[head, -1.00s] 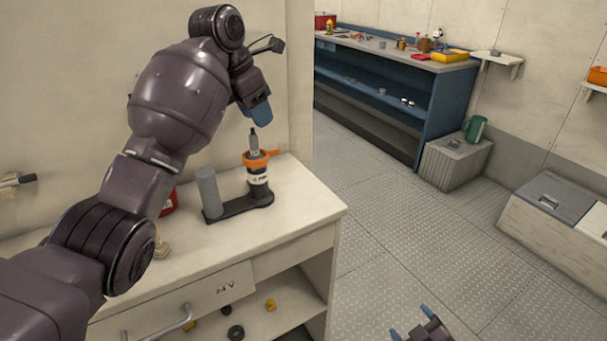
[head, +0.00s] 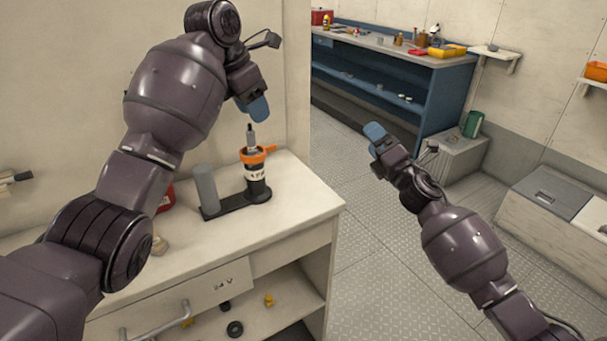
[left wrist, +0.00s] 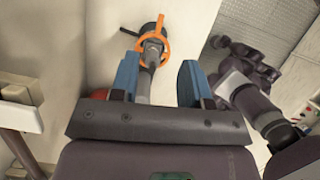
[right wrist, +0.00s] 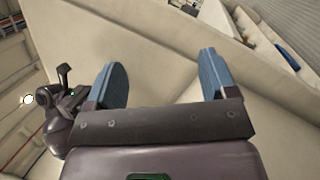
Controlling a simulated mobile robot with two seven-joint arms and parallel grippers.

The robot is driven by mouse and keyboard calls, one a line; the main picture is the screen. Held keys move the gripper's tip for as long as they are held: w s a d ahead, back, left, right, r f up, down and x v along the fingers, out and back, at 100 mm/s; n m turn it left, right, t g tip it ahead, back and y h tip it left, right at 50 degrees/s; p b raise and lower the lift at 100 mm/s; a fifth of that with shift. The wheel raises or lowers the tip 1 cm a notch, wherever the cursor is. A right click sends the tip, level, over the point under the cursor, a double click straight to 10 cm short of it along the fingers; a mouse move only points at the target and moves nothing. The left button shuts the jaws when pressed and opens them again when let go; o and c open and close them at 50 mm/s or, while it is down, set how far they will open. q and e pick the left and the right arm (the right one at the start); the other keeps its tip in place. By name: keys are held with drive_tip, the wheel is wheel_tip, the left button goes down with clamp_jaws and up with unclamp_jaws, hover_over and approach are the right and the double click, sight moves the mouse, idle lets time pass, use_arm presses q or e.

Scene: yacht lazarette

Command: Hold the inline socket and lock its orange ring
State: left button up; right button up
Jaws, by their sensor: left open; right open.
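The inline socket (head: 257,186) is a black cylinder with a white label, upright in a dark holder (head: 233,208) on the cabinet top. Its orange ring (head: 254,155) with a side tab sits around its upper end, and a grey plug with a cable end (head: 251,137) stands up out of it. My left gripper (head: 258,108) is open and empty just above the plug; in the left wrist view the orange ring (left wrist: 164,42) shows beyond the open fingers (left wrist: 158,80). My right gripper (head: 374,138) is open and empty, right of the cabinet over the floor. Whether the ring is locked cannot be told.
A grey cylinder (head: 205,187) stands at the holder's left end. A red object (head: 167,199) is partly hidden behind my left arm. The cabinet top's right edge (head: 325,213) is near the socket. The floor (head: 375,225) beside it is clear.

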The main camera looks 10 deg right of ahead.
drive_tip(key=a+r+n+g+y, duration=0.1)
drive_tip(key=a+n+g+y, duration=0.2)
drive_tip(key=a+n+y, duration=0.45)
drive_tip(key=n+g+y, duration=0.3)
drive_tip(key=n+g, duration=0.6)
drive_tip(key=n, duration=0.5)
approach(256, 168)
drive_tip(key=shift+w+d+f, duration=0.15)
drive_tip(key=shift+w+f, duration=0.15)
drive_tip(key=shift+w, duration=0.2)
drive_tip(key=shift+w+d+f, duration=0.2)
drive_tip(key=shift+w+f, duration=0.1)
drive_tip(key=shift+w, duration=0.2)
drive_tip(key=x, duration=1)
drive_tip(key=shift+a+f, duration=0.1)
drive_tip(key=shift+a, duration=0.3)
drive_tip(key=shift+c, duration=0.3)
drive_tip(key=c, duration=1.1)
